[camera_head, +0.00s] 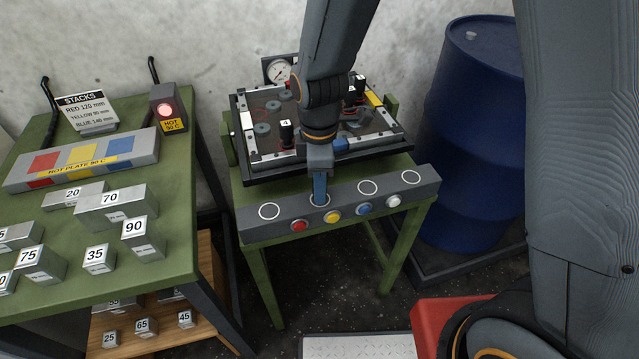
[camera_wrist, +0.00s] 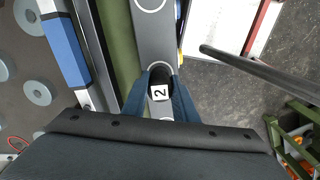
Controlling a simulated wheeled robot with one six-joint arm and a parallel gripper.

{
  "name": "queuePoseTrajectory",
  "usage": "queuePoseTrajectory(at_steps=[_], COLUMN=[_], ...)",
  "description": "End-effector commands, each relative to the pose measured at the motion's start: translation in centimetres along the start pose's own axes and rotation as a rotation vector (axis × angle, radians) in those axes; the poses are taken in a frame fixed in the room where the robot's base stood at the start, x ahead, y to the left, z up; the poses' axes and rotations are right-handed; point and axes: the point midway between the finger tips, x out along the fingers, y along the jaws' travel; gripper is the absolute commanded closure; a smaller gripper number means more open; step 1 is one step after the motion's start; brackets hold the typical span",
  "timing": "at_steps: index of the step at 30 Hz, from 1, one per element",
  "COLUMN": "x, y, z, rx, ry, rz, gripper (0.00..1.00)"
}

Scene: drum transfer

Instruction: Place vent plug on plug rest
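My gripper (camera_head: 319,188) points down at the grey bar (camera_head: 255,224) with several white rings along its top, which looks like the plug rest. Its blue fingertips are at the second ring from the left. In the wrist view my gripper (camera_wrist: 160,80) has its fingers against both sides of a black vent plug (camera_wrist: 160,71) with a white label "2". The plug is over the bar (camera_wrist: 153,37); whether its base touches the bar is hidden. In the head view the fingers hide this plug. Another black plug (camera_head: 287,134), labelled "4", stands on the framed panel (camera_head: 262,166) behind.
Red, yellow, blue and white buttons (camera_head: 333,216) line the bar's front. A gauge (camera_head: 278,71) stands behind the panel. A blue drum (camera_head: 470,130) is at the right. The left green table (camera_head: 150,263) holds numbered metal blocks and a hot plate (camera_head: 85,160) beside a lit red lamp (camera_head: 166,110).

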Motion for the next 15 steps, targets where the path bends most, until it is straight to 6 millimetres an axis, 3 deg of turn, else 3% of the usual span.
queuePoseTrajectory(at_steps=[1, 3, 15], x=[0.03, 0.02, -0.6], y=[-0.02, -0.02, 0.04], z=[0.0, 0.0, -0.02], rx=[0.0, 0.0, 0.0], ry=[0.0, 0.0, 0.001], rz=[0.0, 0.0, 0.002], gripper=[0.66, 0.56, 0.56])
